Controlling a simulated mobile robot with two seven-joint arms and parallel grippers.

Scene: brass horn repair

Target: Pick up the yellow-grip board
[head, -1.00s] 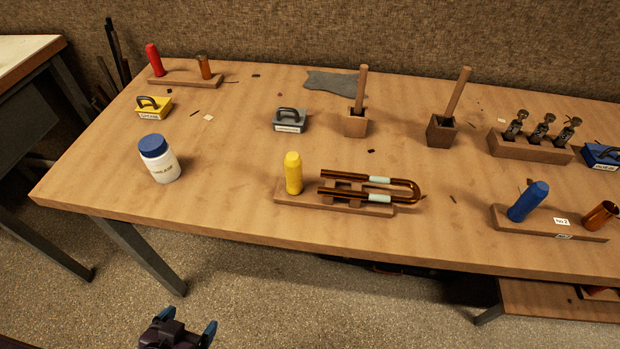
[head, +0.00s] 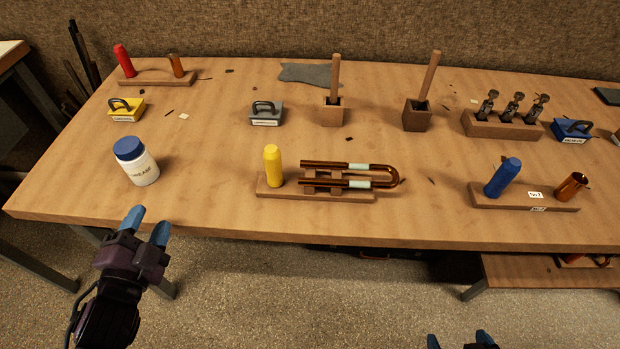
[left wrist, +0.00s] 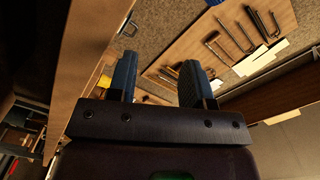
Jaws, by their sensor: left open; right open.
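The yellow-grip board is a wooden board (head: 350,197) near the front edge of the bench, with an upright yellow grip (head: 273,166) at its left end. A copper-coloured U-shaped tube (head: 375,168) with pale bands rests on blocks on the board. My left gripper (head: 147,222) is open and empty, at the bench's front edge, left of the board and apart from it. In the left wrist view its blue fingers (left wrist: 155,80) are spread with nothing between them. My right gripper (head: 460,341) shows only its fingertips at the bottom edge, open, below and right of the board.
A white jar with a blue lid (head: 137,162) stands left of the board, close beyond my left gripper. A blue-grip board (head: 525,197) lies to the right. Bench around the yellow-grip board is clear.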

